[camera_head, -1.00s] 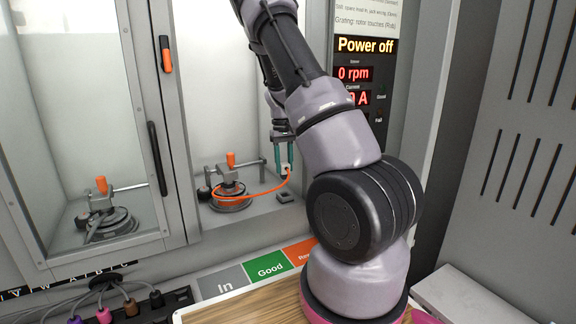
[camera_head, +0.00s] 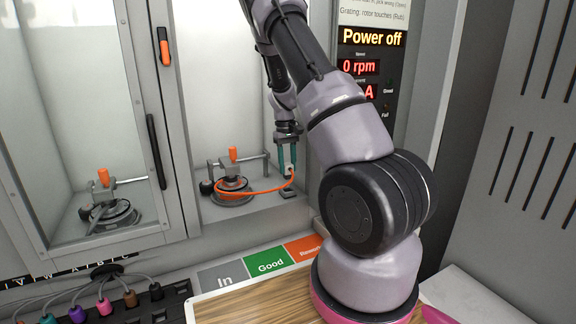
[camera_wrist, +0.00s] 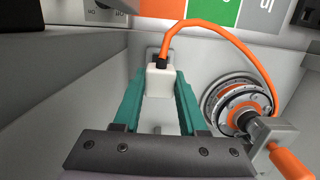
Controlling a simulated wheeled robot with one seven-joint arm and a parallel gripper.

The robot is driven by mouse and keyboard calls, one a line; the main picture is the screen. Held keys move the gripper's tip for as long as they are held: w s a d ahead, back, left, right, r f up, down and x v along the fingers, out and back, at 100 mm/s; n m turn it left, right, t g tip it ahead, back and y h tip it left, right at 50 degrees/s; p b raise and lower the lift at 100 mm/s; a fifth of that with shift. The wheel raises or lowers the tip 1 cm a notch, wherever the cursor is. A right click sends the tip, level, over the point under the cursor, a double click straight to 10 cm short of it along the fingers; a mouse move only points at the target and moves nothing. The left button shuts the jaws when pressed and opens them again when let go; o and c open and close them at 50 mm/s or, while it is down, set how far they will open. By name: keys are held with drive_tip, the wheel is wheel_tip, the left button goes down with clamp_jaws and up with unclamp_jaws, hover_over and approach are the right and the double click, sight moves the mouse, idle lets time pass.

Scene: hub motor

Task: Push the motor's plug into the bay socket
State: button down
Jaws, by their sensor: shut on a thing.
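My gripper (camera_head: 287,168) is inside the right bay, its teal fingers shut on the white plug (camera_wrist: 160,80). The plug also shows small between the fingertips in the head view (camera_head: 290,170). An orange cable (camera_wrist: 215,32) arcs from the plug to the round hub motor (camera_wrist: 240,105), which sits clamped on the bay floor left of my gripper in the head view (camera_head: 232,190). The dark bay socket (camera_head: 287,193) is on the floor just below the plug; in the wrist view it is mostly hidden behind the plug. I cannot tell whether they touch.
An orange-handled clamp (camera_wrist: 290,160) stands beside the motor. A second bay with another fixture (camera_head: 108,212) is behind the door at left. The panel reads "Power off" (camera_head: 371,38).

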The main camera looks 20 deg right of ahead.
sight(288, 174)
drive_tip(key=shift+f, duration=0.2)
drive_tip(key=shift+f, duration=1.05)
drive_tip(key=shift+f, duration=0.1)
drive_tip(key=shift+f, duration=0.45)
drive_tip(key=shift+f, duration=1.25)
idle(4.0)
unclamp_jaws()
idle(0.5)
